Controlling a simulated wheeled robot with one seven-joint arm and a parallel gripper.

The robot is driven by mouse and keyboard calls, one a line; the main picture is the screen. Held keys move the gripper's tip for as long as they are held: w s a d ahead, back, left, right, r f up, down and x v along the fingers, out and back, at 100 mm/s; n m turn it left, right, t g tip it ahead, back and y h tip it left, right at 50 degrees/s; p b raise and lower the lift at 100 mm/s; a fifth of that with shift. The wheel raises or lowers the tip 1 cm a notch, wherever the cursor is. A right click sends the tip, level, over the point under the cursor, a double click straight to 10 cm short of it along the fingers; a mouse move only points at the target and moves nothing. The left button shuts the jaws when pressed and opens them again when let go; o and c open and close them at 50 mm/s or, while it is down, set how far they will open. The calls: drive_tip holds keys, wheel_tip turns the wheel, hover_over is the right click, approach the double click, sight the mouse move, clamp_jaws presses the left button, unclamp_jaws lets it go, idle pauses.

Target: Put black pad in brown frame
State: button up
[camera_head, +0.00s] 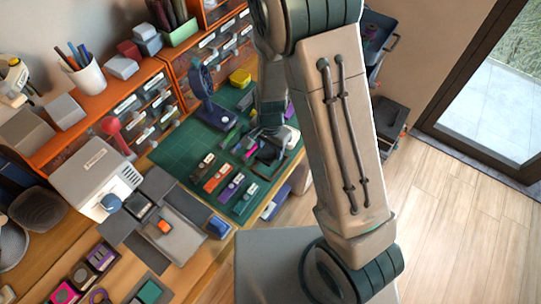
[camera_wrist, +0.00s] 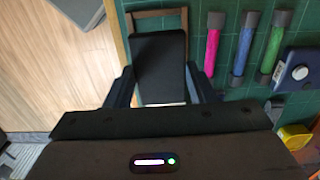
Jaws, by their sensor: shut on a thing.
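The black pad (camera_wrist: 158,62) is between the two fingers of my gripper (camera_wrist: 159,80) in the wrist view, and the gripper is shut on it. The brown frame (camera_wrist: 152,14) shows behind the pad, with its top bar and parts of its sides in view. The pad covers most of the frame's inside. I cannot tell whether the pad touches the frame or is above it. In the head view, my gripper (camera_head: 268,146) is low over the right part of the green mat; the pad and frame cannot be made out there.
The green cutting mat (camera_head: 185,150) lies on the wooden bench. Pink (camera_wrist: 214,45), blue (camera_wrist: 244,45) and green (camera_wrist: 273,48) rods lie right of the frame. A dark blue device (camera_wrist: 297,72) and a yellow item (camera_wrist: 294,137) are farther right. Wooden floor (camera_wrist: 60,70) is beyond the bench edge, left.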

sight(270, 151)
drive_tip(key=shift+f+b, duration=1.65)
drive_tip(key=shift+f, duration=0.35)
drive_tip(key=shift+f+b, duration=0.5)
drive_tip(key=shift+f, duration=0.15)
drive_tip(key=o, duration=1)
drive_tip(key=shift+r, duration=0.1)
